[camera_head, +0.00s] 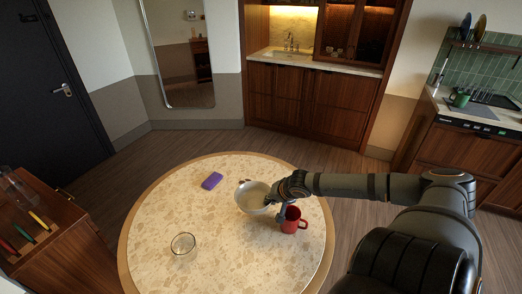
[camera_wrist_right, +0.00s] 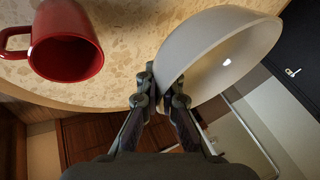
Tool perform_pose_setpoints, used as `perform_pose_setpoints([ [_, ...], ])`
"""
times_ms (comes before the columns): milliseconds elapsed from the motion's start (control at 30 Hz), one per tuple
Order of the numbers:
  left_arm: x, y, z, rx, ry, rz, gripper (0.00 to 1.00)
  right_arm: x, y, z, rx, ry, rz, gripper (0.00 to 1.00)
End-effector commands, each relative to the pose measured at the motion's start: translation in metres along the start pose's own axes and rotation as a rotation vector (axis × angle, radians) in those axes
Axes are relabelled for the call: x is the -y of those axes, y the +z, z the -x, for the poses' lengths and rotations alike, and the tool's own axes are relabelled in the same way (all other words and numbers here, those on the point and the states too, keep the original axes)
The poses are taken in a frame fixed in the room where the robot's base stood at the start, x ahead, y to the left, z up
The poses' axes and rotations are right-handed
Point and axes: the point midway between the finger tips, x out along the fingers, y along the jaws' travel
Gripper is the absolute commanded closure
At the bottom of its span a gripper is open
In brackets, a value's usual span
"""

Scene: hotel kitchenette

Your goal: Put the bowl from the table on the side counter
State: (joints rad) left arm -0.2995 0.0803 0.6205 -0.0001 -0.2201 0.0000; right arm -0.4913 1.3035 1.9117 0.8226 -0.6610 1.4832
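A pale grey-white bowl (camera_head: 250,199) is at the middle of the round stone-topped table (camera_head: 150,215), just left of my right gripper (camera_head: 277,197). In the right wrist view, the bowl (camera_wrist_right: 225,50) fills the upper right, and the fingertips of my right gripper (camera_wrist_right: 158,95) close on its rim. I cannot tell whether the bowl's base touches the table. A counter (camera_head: 470,108) stands at the far right against green tiles. My left gripper is not in view.
A red mug (camera_head: 291,222) stands close beside my right gripper, and shows in the wrist view (camera_wrist_right: 68,55). A purple block (camera_head: 212,181) and a clear glass (camera_head: 183,244) are on the table. A sink counter (camera_head: 330,64) is behind.

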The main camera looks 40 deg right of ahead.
Motion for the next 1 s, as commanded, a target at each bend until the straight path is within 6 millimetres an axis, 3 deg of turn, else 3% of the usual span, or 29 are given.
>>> perform_pose_setpoints([
  [300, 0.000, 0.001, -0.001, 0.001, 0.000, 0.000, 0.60, 0.001, 0.001, -0.001, 0.002, -0.004, 0.005, 1.00],
  [467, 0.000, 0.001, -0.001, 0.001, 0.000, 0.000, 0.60, 0.013, 0.022, -0.006, 0.047, -0.046, 0.077, 1.00],
  [567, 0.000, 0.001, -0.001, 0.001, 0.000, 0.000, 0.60, 0.039, 0.051, -0.009, 0.107, -0.102, 0.187, 1.00],
  [800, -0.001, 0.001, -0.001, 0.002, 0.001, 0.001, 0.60, 0.130, 0.123, 0.006, 0.298, -0.258, 0.561, 1.00],
  [1000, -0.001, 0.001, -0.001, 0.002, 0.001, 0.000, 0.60, 0.177, 0.157, 0.026, 0.409, -0.334, 0.778, 1.00],
])
